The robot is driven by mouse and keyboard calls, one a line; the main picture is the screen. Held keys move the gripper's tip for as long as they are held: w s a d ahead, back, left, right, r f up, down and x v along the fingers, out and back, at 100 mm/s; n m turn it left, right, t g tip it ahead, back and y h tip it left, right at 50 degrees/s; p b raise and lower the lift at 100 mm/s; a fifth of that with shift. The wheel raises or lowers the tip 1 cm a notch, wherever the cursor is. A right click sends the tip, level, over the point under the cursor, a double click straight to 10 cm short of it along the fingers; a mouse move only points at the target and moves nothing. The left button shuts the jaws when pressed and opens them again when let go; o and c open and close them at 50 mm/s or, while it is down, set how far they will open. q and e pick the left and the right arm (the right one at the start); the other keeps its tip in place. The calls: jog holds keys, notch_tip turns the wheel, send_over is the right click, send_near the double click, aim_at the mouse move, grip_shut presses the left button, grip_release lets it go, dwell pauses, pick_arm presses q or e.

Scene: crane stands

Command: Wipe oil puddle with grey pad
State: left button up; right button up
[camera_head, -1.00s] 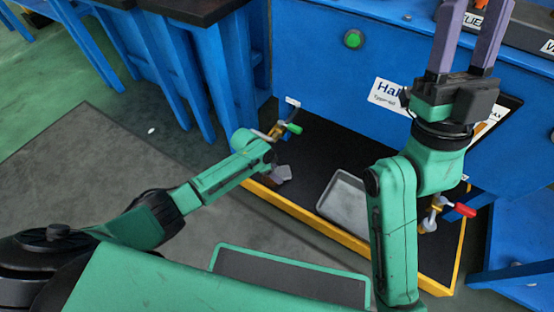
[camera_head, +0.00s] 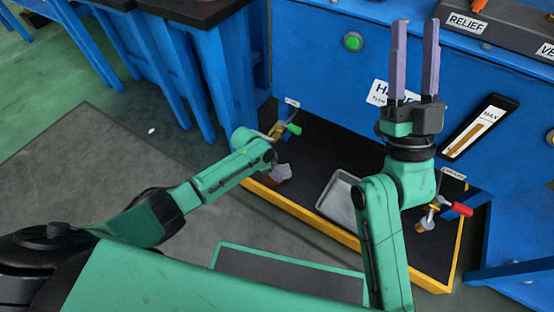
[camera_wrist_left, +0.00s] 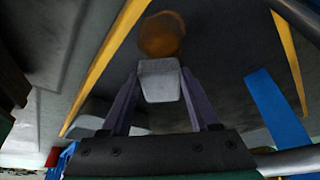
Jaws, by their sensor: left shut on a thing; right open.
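The grey pad (camera_head: 281,172) shows just past the end of my left arm, low over the dark floor of the yellow-edged bay. In the left wrist view the pad (camera_wrist_left: 160,80) is held between the two purple fingers of my left gripper (camera_wrist_left: 158,92). A round brown oil puddle (camera_wrist_left: 162,34) lies just beyond the pad's far end in that view. I cannot tell whether the pad touches it. In the head view the puddle is not clearly visible. My right gripper (camera_head: 414,28) is open and empty, raised in front of the blue machine, fingers up.
A grey tray (camera_head: 340,200) lies in the bay, partly behind my right arm. A green-handled valve (camera_head: 293,128) is close above the pad. A red-handled valve (camera_head: 460,208) is at the right. A yellow edge (camera_head: 300,212) borders the bay. A green-rimmed mat (camera_head: 250,262) lies in front.

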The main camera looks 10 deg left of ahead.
pick_arm(q)
jog(key=shift+r+p, duration=0.3)
jog(key=shift+r, duration=0.2)
jog(key=shift+r+p, duration=0.2)
jog(key=shift+p, duration=0.3)
jog(key=shift+r, duration=0.15)
pick_arm(e)
notch_tip(320, 180, down, 20)
jog(key=w+a+m+g+h, duration=0.2)
jog(key=a+g+h, duration=0.15)
jog(key=g, duration=0.25)
pick_arm(q)
jog(key=shift+r+p, duration=0.2)
jog(key=shift+p, duration=0.2)
jog(key=shift+r, duration=0.15)
jog(key=shift+r+p, duration=0.45)
jog(key=shift+p, duration=0.25)
jog(key=shift+r+p, duration=0.45)
jog(key=shift+p, duration=0.1)
jog(key=shift+r+p, duration=0.35)
jog(key=shift+p, duration=0.1)
pick_arm(e)
jog(key=s+f+g, duration=0.4)
jog(key=s+f, duration=0.2)
jog(key=f, duration=0.3)
jog(key=s+a+f+m+g+h, duration=0.1)
jog(key=s+f+g, duration=0.3)
jog(key=f, duration=0.6)
jog(key=shift+s+a, duration=0.2)
jog(key=shift+s, duration=0.7)
